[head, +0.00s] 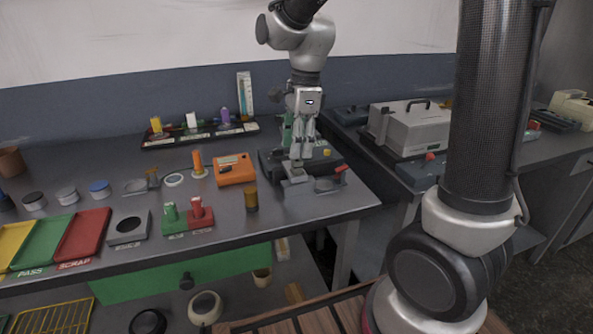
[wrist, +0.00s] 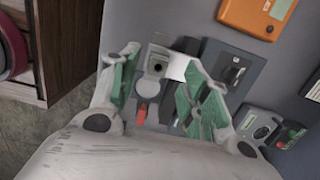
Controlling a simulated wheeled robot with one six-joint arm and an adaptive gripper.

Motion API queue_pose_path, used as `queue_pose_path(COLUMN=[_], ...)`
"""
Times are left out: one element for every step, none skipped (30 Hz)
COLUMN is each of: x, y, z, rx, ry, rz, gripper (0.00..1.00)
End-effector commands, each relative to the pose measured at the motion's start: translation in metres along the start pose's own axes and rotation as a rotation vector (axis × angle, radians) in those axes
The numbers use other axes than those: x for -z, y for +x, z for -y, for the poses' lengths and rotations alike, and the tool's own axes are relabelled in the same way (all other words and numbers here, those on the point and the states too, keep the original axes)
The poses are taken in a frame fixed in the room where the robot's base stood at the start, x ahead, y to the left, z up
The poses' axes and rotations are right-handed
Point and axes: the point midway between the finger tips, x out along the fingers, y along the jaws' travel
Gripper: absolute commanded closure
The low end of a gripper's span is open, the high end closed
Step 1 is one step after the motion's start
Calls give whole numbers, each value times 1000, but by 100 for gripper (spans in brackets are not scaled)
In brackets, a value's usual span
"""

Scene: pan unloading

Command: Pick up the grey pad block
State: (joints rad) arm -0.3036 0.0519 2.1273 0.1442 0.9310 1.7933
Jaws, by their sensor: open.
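A small light-grey block with a dark round spot (wrist: 157,62) lies between and beyond my fingertips in the wrist view. It looks like the grey pad block, but I cannot be sure. In the head view a light-grey piece (head: 294,174) shows right under my gripper (head: 299,160), partly hidden by the fingers. My gripper (wrist: 167,72) points down, its green-padded fingers open on either side of the block. I see nothing held. I cannot tell how far the tips are above the block or whether they touch it.
A red-handled grey fixture (head: 328,184) sits close by, near the table's right edge. A dark device (head: 322,160) stands behind my gripper. An orange box (head: 234,169) and a brown cylinder (head: 251,199) stand to the left. Bare tabletop lies in front.

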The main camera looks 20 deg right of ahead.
Motion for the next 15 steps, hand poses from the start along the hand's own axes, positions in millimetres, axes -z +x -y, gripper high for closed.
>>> queue_pose_path(x=[1, 2, 3, 4, 5, 7, 6, 6, 6, 6, 6, 6, 6, 6, 6], y=[7, 11, 17, 22, 27, 34, 38, 42, 46, 49, 51, 52, 53, 53, 53], z=[-1, -1, -1, -1, -1, -1, -1, -1, -1, -1, -1, -1, 0, 0, 0], rx=[-4, -3, -4, -4, -4, -4, -4, -4, -2, -3, -2, -1, 0, 0, 1], ry=[0, -1, -1, -1, -1, -1, -2, -2, -2, -2, -2, -2, -2, -3, -3], rz=[-1, -1, -2, -2, -2, -2, -2, -2, -1, -1, -1, -1, 0, 0, 0], gripper=[54, 54, 54, 54, 54, 54, 54, 54, 54, 54, 54, 54, 54, 54, 54])
